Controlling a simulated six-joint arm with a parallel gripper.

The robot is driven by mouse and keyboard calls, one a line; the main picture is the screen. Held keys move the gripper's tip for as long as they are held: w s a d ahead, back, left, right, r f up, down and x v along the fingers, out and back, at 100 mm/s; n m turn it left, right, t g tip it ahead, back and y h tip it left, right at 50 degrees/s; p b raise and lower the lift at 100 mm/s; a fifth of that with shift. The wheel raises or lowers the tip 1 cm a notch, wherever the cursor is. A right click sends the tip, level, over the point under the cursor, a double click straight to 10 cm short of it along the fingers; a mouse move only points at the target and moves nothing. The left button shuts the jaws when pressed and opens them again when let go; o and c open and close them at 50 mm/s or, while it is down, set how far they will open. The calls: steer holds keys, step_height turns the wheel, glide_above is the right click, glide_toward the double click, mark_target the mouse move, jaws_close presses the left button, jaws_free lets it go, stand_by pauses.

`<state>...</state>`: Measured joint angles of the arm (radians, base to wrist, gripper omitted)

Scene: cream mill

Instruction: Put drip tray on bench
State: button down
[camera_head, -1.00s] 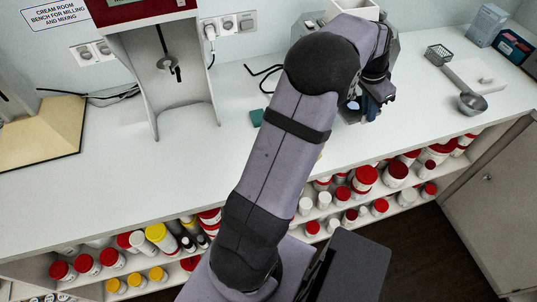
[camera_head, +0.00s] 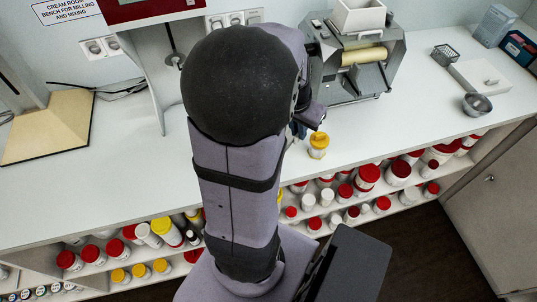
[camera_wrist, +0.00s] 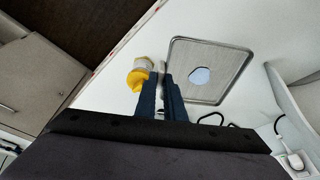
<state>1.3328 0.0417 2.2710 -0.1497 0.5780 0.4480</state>
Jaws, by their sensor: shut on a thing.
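The drip tray (camera_wrist: 228,72) is a flat, square, silver-grey metal plate with a raised rim, showing a pale bluish oval in its middle. It is in the wrist view, with the white bench (camera_wrist: 120,45) behind it. My gripper (camera_wrist: 163,78) is shut on the tray's left edge. Whether the tray touches the bench or hangs above it, I cannot tell. In the head view my arm hides the tray and most of the gripper. The bench (camera_head: 90,185) runs across the head view.
A yellow-lidded jar (camera_head: 318,148) stands on the bench close to my gripper; it also shows in the wrist view (camera_wrist: 139,78). The grey roller mill (camera_head: 350,75) stands behind it. A red-and-grey machine (camera_head: 150,60) is at left. The right bench holds a metal bowl (camera_head: 477,104).

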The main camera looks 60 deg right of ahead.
steer(key=shift+w+a+f+n, duration=0.1)
steer(key=shift+w+a+n, duration=0.15)
steer(key=shift+w+a, duration=0.3)
steer(key=shift+w+a+f+n, duration=0.1)
steer(key=shift+w+a+n, duration=0.2)
steer(key=shift+a, duration=0.4)
steer(key=shift+s+f, duration=0.1)
steer(key=shift+f, duration=3.2)
steer(key=shift+f+b, duration=0.35)
steer(key=shift+f, duration=1.3)
steer(key=shift+f, duration=0.1)
steer(key=c, duration=2.3)
jaws_free()
steer(key=shift+f, duration=0.1)
steer(key=o, duration=0.5)
steer(key=shift+c, duration=0.2)
